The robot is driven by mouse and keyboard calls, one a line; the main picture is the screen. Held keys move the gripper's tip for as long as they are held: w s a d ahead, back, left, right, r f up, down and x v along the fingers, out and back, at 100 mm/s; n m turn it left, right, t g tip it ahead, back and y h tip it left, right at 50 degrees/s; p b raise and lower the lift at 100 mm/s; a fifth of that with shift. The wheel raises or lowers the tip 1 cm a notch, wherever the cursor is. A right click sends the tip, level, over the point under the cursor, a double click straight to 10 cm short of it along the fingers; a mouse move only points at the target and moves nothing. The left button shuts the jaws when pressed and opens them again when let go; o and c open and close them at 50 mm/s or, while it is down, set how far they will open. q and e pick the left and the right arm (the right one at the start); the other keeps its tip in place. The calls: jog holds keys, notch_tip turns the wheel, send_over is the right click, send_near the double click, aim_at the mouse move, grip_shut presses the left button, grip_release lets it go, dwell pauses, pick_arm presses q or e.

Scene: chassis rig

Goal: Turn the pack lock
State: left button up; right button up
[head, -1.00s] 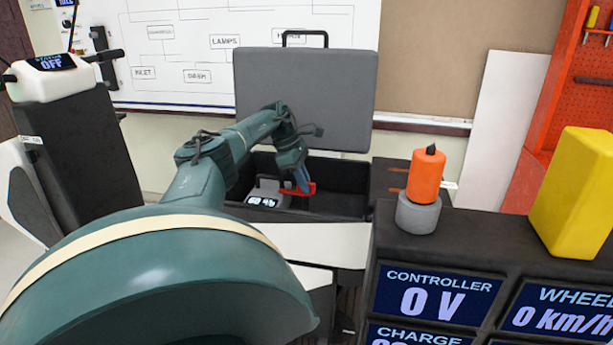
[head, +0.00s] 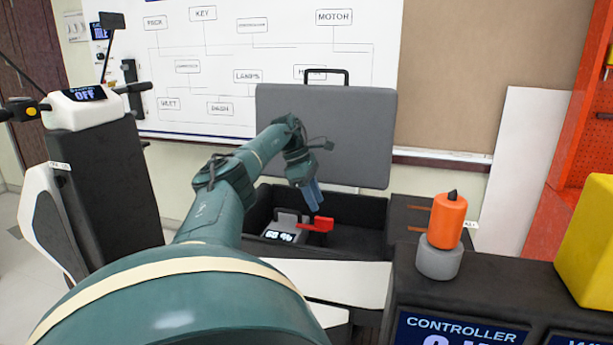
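The battery pack (head: 290,220) sits in the open black compartment, with a small display reading about 68 %. A red lever (head: 318,225), which looks like the pack lock, sticks out to the right from the pack's side. My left gripper (head: 316,200) points down just above the lever, with its bluish fingertips close to it and seemingly apart from it. The fingers overlap from this angle, so I cannot tell their opening. My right gripper is out of view.
A grey lid (head: 325,135) stands raised behind the compartment. To the right, an orange knob (head: 447,220) on a grey base tops the dark console (head: 500,280), beside a yellow block (head: 590,240). The handlebar column (head: 100,190) with an OFF display stands left.

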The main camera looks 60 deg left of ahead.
pick_arm(q)
jog(key=p+v, duration=0.2)
jog(key=v, duration=0.5)
dwell(0.5)
